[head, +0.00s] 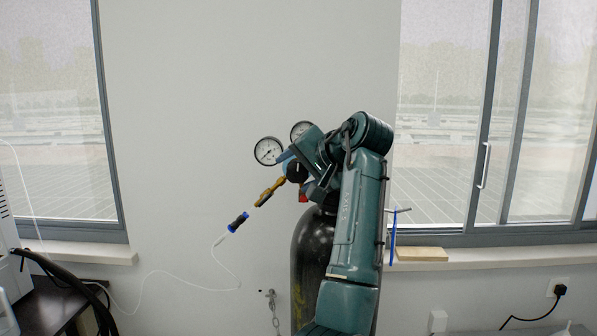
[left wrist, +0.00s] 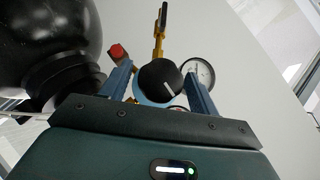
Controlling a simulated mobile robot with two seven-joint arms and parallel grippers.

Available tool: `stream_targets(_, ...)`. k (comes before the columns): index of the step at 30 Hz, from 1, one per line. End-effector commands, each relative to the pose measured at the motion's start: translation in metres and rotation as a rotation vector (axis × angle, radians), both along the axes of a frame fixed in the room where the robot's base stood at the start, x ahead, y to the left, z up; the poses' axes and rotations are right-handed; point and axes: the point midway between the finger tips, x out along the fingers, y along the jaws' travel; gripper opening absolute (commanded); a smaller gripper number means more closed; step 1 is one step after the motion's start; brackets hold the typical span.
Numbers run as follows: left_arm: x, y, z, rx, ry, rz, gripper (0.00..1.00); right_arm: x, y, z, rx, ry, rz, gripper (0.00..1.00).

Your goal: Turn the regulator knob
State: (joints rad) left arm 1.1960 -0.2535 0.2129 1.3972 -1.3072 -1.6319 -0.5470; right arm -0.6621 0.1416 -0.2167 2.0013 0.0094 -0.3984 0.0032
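The black regulator knob (left wrist: 160,80) with a white mark faces my left gripper (left wrist: 158,90) in the left wrist view. The gripper's two blue-grey fingers stand apart on either side of the knob, with gaps visible. I cannot tell how deep the knob sits between them. In the head view the knob (head: 297,172) shows partly beside my left gripper (head: 291,160), whose hand covers much of the regulator. Two round gauges (head: 268,151) and a brass outlet (head: 268,192) stick out to the left. My right gripper is not in view.
A black gas cylinder (head: 312,262) stands below the regulator, partly behind my left arm. A blue-ended tube connector (head: 238,222) with a thin white hose is left of it. A red part (left wrist: 118,52) is near the left finger. A chain (head: 274,310) hangs on the wall.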

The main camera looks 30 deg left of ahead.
Motion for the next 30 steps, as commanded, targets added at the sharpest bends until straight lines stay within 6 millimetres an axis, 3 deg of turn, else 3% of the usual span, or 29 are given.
stream_targets(11, -0.002, -0.006, 0.002, 0.000, 0.000, 0.000, 0.65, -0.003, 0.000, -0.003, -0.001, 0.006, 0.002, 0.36)
stream_targets(24, -0.031, -0.080, 0.043, 0.001, -0.002, -0.002, 0.65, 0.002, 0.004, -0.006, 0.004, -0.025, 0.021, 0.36)
stream_targets(30, -0.040, -0.103, 0.056, 0.000, 0.000, 0.000, 0.65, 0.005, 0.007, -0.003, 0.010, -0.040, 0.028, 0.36)
